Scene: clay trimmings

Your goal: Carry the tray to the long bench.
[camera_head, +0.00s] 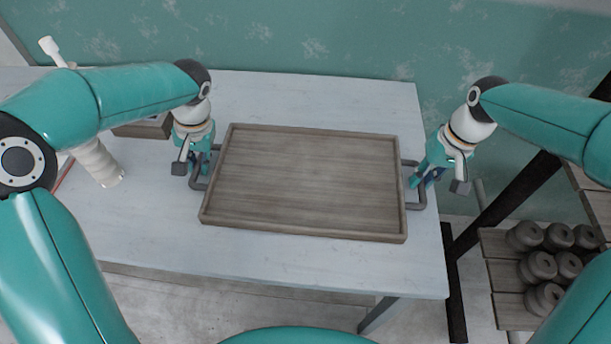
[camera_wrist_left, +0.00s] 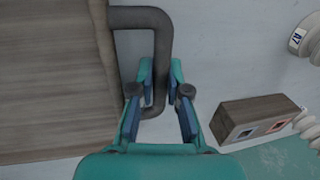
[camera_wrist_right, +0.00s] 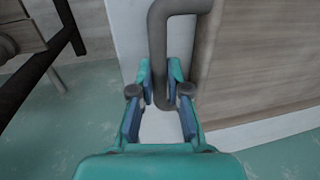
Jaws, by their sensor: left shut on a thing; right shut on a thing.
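The tray (camera_head: 310,180) is a flat, empty, brown wooden tray with a low rim and a dark bar handle at each short end. It lies level over a pale blue-grey table (camera_head: 270,262); I cannot tell whether it rests on it or hangs just above. My left gripper (camera_head: 197,168) is shut on the left handle, which also shows between its fingers in the left wrist view (camera_wrist_left: 157,60). My right gripper (camera_head: 418,178) is shut on the right handle, seen in the right wrist view (camera_wrist_right: 157,50). I cannot tell whether this table is the long bench.
A small wooden box (camera_wrist_left: 255,117) stands on the table beyond my left gripper. A white ribbed object (camera_head: 97,162) stands near it. At the right, a wooden rack (camera_head: 505,275) carries several round grey pieces (camera_head: 540,265). A green wall (camera_head: 300,40) closes the back.

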